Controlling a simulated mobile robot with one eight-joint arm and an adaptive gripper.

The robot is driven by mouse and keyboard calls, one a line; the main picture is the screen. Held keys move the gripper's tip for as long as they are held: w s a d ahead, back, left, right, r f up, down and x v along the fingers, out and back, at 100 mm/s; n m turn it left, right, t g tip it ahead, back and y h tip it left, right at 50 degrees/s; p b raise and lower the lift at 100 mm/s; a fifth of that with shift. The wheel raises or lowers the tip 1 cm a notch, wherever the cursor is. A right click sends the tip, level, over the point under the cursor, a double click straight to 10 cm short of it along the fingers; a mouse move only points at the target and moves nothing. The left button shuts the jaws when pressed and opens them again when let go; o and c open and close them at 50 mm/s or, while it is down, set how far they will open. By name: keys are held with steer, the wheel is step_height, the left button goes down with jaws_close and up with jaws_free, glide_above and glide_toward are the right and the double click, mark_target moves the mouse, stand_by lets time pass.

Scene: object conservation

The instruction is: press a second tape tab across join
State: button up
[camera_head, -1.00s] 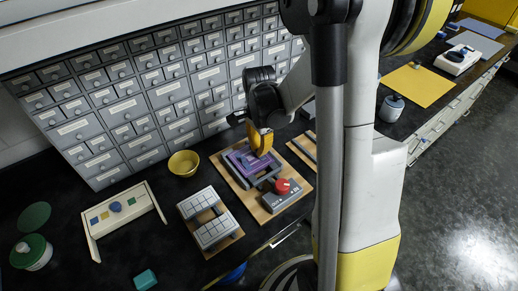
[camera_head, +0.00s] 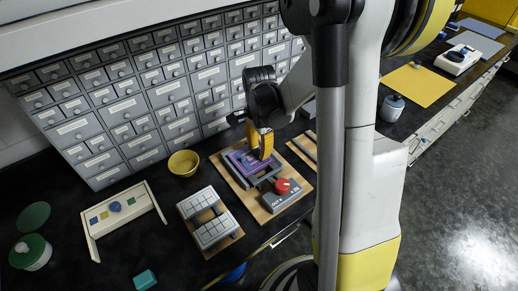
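My gripper (camera_head: 265,143), with yellow fingers, points down over a purple piece (camera_head: 243,160) in a dark grey frame on a wooden board (camera_head: 232,173). The fingertips are at or just above the purple piece; I cannot tell whether they touch it. The fingers look close together, but whether they are shut or hold a tab is too small to tell. A grey box with a red knob (camera_head: 282,186) sits on the same board, in front of the frame. No tape tab or join can be made out clearly.
A yellow bowl (camera_head: 184,163) stands left of the board. A block of white tiles (camera_head: 211,232) on wood lies at front left, and a cream rack (camera_head: 122,213) lies farther left. Grey drawers (camera_head: 125,108) line the back. Dark counter is bare between these.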

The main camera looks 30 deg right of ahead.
mark_target(259, 149)
step_height(259, 149, up, 12)
stand_by(0.5)
steer(key=shift+a, duration=0.1)
stand_by(0.5)
steer(key=s+a+r+n+t, duration=0.4)
steer(key=s+a+n+t, duration=0.2)
steer(key=s+a+n, duration=0.4)
steer(key=a+n, duration=0.3)
steer(key=n, duration=0.3)
steer(key=shift+s+a+r+n+t, duration=0.15)
steer(key=shift+s+a+n+t, duration=0.1)
steer(key=shift+n+t, duration=0.15)
